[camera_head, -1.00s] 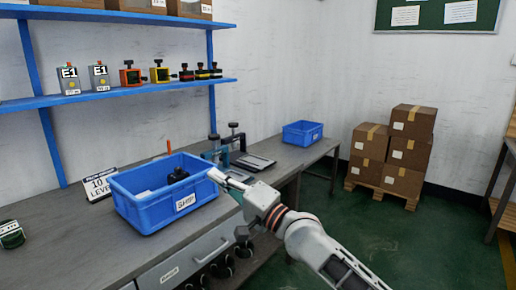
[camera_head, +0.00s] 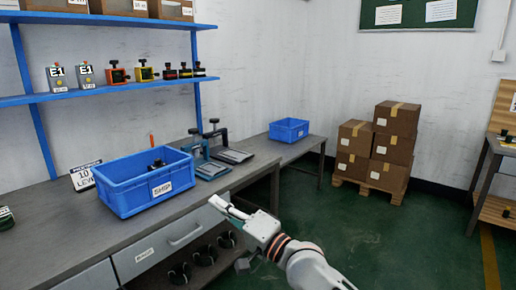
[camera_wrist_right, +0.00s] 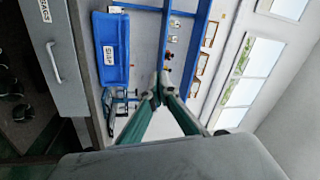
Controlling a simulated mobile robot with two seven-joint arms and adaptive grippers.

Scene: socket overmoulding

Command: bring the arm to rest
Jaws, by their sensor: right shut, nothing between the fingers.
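My right gripper (camera_head: 216,203) is shut and empty in the head view. It hangs in the air in front of the bench's front edge, to the lower right of the blue SHIP bin. In the right wrist view its fingertips (camera_wrist_right: 160,86) meet with nothing between them. The right arm comes in from the bottom of the head view. My left gripper is not in view.
The blue SHIP bin (camera_head: 143,192) holds dark parts and stands on the grey bench (camera_head: 60,227). Teal clamp fixtures (camera_head: 210,168) and another blue bin (camera_head: 289,130) stand further along. Stacked cartons (camera_head: 390,145) stand on a pallet.

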